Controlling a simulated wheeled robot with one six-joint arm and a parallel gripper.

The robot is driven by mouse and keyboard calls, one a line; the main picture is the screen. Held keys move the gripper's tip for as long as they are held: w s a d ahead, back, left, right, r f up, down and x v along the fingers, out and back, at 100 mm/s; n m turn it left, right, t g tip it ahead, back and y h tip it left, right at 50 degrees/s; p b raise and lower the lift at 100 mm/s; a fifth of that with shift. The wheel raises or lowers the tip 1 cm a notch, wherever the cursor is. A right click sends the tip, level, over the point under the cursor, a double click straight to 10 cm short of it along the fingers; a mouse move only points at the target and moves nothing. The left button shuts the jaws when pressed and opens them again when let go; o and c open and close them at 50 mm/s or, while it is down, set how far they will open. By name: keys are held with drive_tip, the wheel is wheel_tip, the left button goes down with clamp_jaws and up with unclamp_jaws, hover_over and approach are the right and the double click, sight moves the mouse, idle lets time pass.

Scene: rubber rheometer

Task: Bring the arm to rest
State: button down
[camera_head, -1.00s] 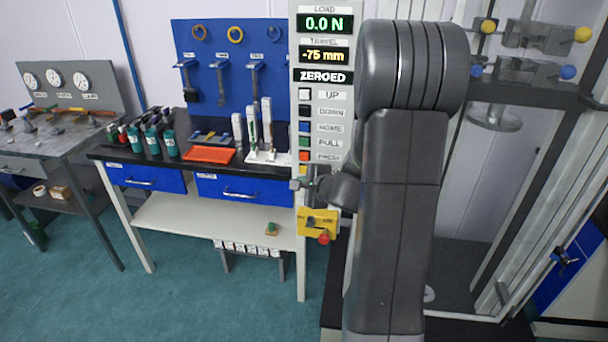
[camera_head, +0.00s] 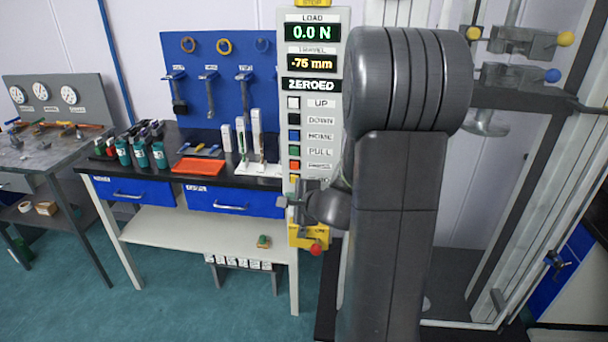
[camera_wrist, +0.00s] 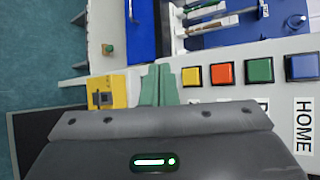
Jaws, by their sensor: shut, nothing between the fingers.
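My gripper (camera_head: 291,201) is partly hidden behind my own arm in the head view, in front of the lower part of the control panel (camera_head: 333,100). In the wrist view its fingers (camera_wrist: 158,84) are together with nothing between them, pointing past the panel's lower end. The panel's display reads load 0.0 N, travel about -75 mm and ZEROED. The fingertips appear beside the yellow button (camera_wrist: 191,76) and the yellow switch box (camera_wrist: 106,92) with a red knob (camera_head: 316,250). I cannot tell whether they touch anything.
A bench with blue drawers (camera_head: 237,201), dark bottles (camera_head: 141,155) and an orange tray (camera_head: 199,167) stands left of the panel. A grey bench with gauges (camera_head: 43,95) is farther left. The test frame (camera_head: 525,200) with clamps stands at right. The teal floor (camera_head: 180,290) is open in front.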

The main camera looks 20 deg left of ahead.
drive_tip(key=s, duration=0.2)
drive_tip(key=s+d+p, duration=0.1)
drive_tip(key=shift+s, duration=0.4)
idle(0.6)
drive_tip(key=shift+w+a+p, duration=0.1)
drive_tip(key=shift+w+p, duration=0.05)
drive_tip(key=shift+p, duration=0.2)
drive_tip(key=shift+w+a+f+b, duration=0.1)
drive_tip(key=shift+w+a+b, duration=0.1)
drive_tip(key=shift+w, duration=0.7)
drive_tip(key=shift+w+a+f+b, duration=0.1)
drive_tip(key=shift+w+a, duration=0.15)
drive_tip(key=shift+w, duration=0.6)
drive_tip(key=shift+w+a+b, duration=0.15)
drive_tip(key=shift+w+a, duration=0.05)
drive_tip(key=shift+w, duration=0.7)
